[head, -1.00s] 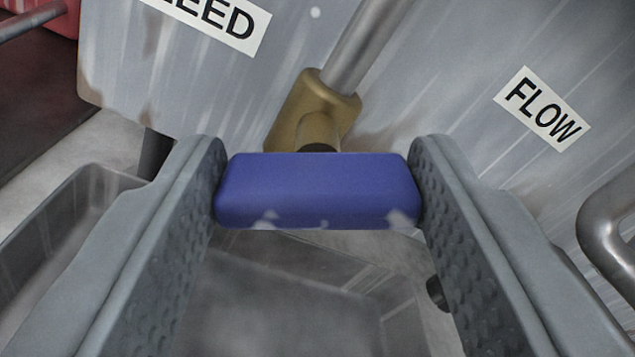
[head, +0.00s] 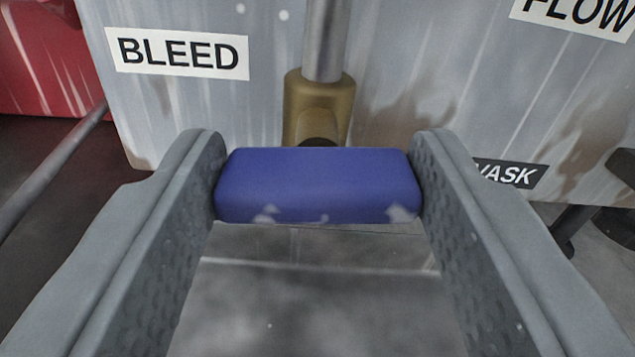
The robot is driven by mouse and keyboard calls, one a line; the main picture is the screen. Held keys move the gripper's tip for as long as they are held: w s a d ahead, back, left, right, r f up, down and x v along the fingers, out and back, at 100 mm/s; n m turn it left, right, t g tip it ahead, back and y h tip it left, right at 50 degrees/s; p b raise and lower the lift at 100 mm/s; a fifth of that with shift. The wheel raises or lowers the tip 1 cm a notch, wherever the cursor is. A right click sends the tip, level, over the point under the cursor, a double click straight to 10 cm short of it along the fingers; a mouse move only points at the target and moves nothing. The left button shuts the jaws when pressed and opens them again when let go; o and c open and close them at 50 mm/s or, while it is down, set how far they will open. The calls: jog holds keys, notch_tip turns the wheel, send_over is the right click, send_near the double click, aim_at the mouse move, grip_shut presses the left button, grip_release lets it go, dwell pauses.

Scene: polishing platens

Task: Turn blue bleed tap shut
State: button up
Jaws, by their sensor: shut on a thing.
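The blue bleed tap handle (head: 318,186) lies level across the middle of the view, with a few pale worn spots along its lower edge. My gripper (head: 318,187) is shut on it, one grey ridged finger pressed against each end. The brass tap body (head: 318,105) sits behind the handle, and its lower part is hidden by it. A steel pipe (head: 325,40) rises from the brass body. The BLEED label (head: 177,53) is on the grey panel to the left of the pipe.
The stained grey panel (head: 430,70) stands close behind the tap, with a FLOW label (head: 580,12) and a dark, partly hidden label (head: 510,172). A grey rod (head: 50,165) and a red surface (head: 40,60) are at left. A grey tray-like surface (head: 320,310) lies below.

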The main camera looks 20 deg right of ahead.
jog(key=shift+m, duration=0.6)
jog(key=o, duration=1)
